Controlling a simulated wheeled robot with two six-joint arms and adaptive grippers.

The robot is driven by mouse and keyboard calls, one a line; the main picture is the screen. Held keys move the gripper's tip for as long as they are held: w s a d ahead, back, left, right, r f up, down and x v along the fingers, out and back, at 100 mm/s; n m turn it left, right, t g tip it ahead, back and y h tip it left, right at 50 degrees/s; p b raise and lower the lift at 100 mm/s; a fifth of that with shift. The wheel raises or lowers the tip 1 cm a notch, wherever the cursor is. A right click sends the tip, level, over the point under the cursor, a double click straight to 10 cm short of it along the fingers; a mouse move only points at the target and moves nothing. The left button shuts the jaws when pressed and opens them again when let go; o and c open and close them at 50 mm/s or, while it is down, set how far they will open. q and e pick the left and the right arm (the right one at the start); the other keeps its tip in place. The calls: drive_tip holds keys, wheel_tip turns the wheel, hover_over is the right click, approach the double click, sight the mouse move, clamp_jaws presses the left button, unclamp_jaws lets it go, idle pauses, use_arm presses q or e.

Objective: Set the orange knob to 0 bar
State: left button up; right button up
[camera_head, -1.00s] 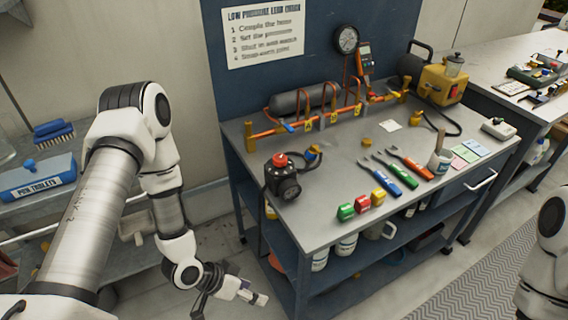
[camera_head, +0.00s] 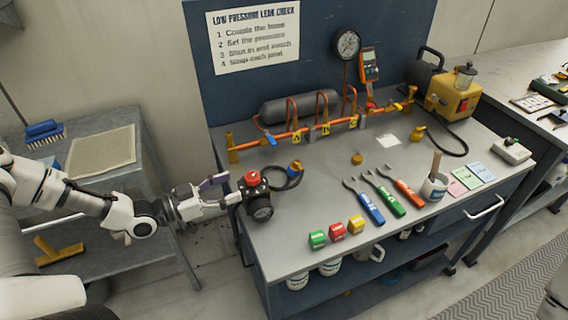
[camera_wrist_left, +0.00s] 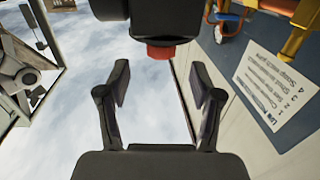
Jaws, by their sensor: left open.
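The orange-red knob (camera_head: 252,177) tops a small black regulator (camera_head: 257,193) with a round gauge (camera_head: 262,212) on its front, at the left edge of the bench. My left gripper (camera_head: 228,197) comes in from the left, level with the regulator and just beside it. In the left wrist view the fingers (camera_wrist_left: 160,82) stand apart with nothing between them. The knob (camera_wrist_left: 160,52) shows just beyond the fingertips, roughly centred, below the black body. Whether a fingertip touches the regulator cannot be told. The gauge reading is too small to read. My right gripper is out of view.
The workbench (camera_head: 310,223) carries red, green and yellow blocks (camera_head: 337,230), several coloured-handled tools (camera_head: 392,202) and a copper pipe manifold (camera_head: 322,128). A yellow pump (camera_head: 450,95) stands far right.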

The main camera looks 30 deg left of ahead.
sight(253, 175)
use_arm(q)
drive_tip(key=shift+w+d, duration=0.25)
drive_tip(key=shift+w, duration=0.3)
drive_tip(key=shift+s+b, duration=0.1)
drive_tip(key=shift+b, duration=0.45)
drive_tip(key=shift+w+d+b, duration=0.1)
drive_tip(key=shift+w+b, duration=0.1)
drive_tip(key=shift+b, duration=0.95)
drive_tip(key=b+x, duration=0.1)
drive_tip(key=x, duration=0.4)
drive_tip(key=shift+d, duration=0.1)
drive_tip(key=shift+w+d+r, duration=0.1)
drive_tip(key=shift+w+r, duration=0.05)
drive_tip(key=shift+w, duration=0.05)
drive_tip(key=shift+s+r, duration=0.1)
drive_tip(key=shift+r, duration=0.05)
drive_tip(key=c, duration=1.1)
